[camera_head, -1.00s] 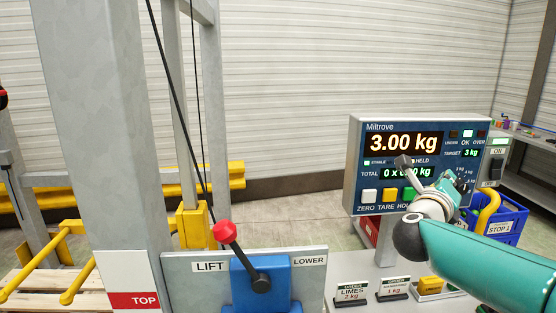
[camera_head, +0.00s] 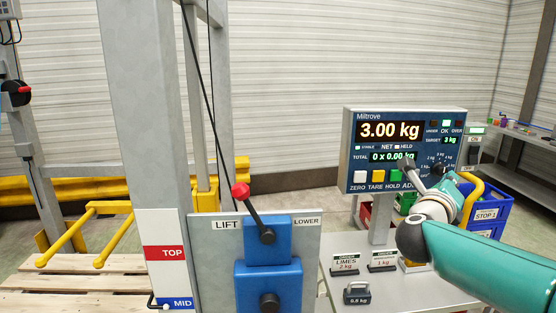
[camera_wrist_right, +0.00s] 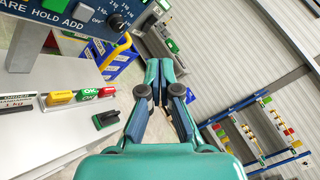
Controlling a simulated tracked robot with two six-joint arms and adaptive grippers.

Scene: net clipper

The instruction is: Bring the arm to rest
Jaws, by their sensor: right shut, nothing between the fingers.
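My right arm comes in from the right in the head view, its teal forearm reaching up to the front of the scale display (camera_head: 405,112). Its gripper (camera_head: 453,184) is partly hidden behind the pale wrist joint and overlaps the display's lower right in the picture. In the right wrist view the gripper's teal fingers (camera_wrist_right: 159,72) are together and empty, pointing away over the floor. I cannot tell any contact with the display. My left gripper is not in view.
The display reads 3.00 kg. A red-knobbed lever (camera_head: 241,191) stands on the LIFT/LOWER panel (camera_head: 307,250) at centre. Below the display are order signs (camera_head: 345,263) on a pale counter (camera_head: 400,295). A blue crate (camera_head: 490,212) stands behind the arm.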

